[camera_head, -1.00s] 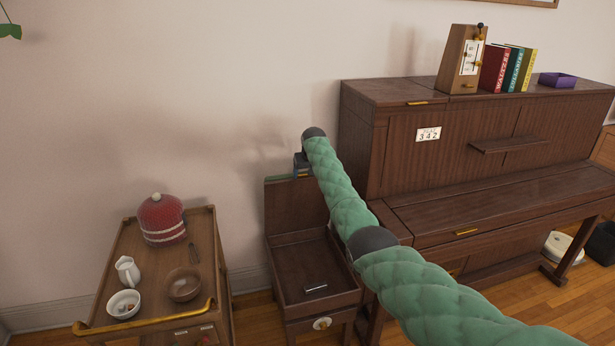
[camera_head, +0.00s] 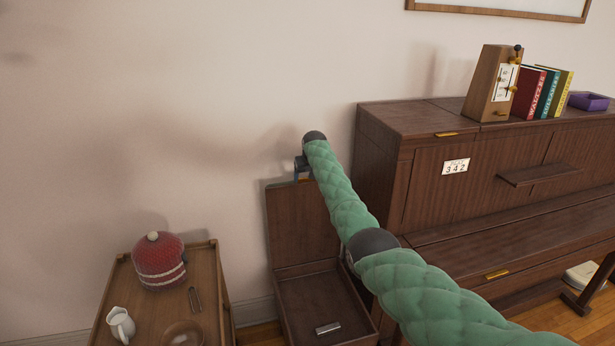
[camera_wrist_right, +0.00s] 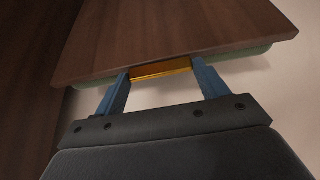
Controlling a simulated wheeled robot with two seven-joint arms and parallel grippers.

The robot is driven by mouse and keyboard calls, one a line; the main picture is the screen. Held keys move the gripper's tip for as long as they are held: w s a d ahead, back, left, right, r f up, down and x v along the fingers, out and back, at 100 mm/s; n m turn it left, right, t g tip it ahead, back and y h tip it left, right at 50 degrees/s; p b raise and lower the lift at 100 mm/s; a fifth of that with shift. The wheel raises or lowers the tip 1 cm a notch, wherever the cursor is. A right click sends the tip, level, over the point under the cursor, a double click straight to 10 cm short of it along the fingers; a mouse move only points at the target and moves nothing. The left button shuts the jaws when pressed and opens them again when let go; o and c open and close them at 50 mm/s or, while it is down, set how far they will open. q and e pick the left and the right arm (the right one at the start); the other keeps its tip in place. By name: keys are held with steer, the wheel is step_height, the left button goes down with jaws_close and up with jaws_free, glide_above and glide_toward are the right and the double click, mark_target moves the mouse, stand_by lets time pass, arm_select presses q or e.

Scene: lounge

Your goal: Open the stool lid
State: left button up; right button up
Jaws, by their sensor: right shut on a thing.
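The stool (camera_head: 285,303) stands between the trolley and the piano. Its lid (camera_head: 298,222) is raised about upright, near the wall, and the box below is open with a small metallic item (camera_head: 327,328) inside. My right gripper (camera_head: 303,178) is at the lid's top edge. In the right wrist view, the gripper's blue fingers (camera_wrist_right: 162,84) are on both sides of the brass handle (camera_wrist_right: 161,69) on the lid's edge, shut on it. My left gripper is not in view.
A wooden trolley (camera_head: 212,272) at lower left carries a red knitted cosy (camera_head: 159,262), a white jug (camera_head: 121,324) and a brown bowl (camera_head: 183,335). The piano (camera_head: 480,170) stands close on the right, with a metronome (camera_head: 492,86) and books on top.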

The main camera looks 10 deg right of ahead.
steer(key=shift+r, duration=0.1)
steer(key=o, duration=1.4)
arm_select(q)
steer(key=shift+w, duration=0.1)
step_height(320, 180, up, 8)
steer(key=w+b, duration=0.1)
steer(key=b, duration=0.1)
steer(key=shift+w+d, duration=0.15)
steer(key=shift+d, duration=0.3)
arm_select(e)
steer(key=v, duration=0.7)
steer(key=shift+s+r, duration=0.15)
steer(key=shift+r, duration=0.2)
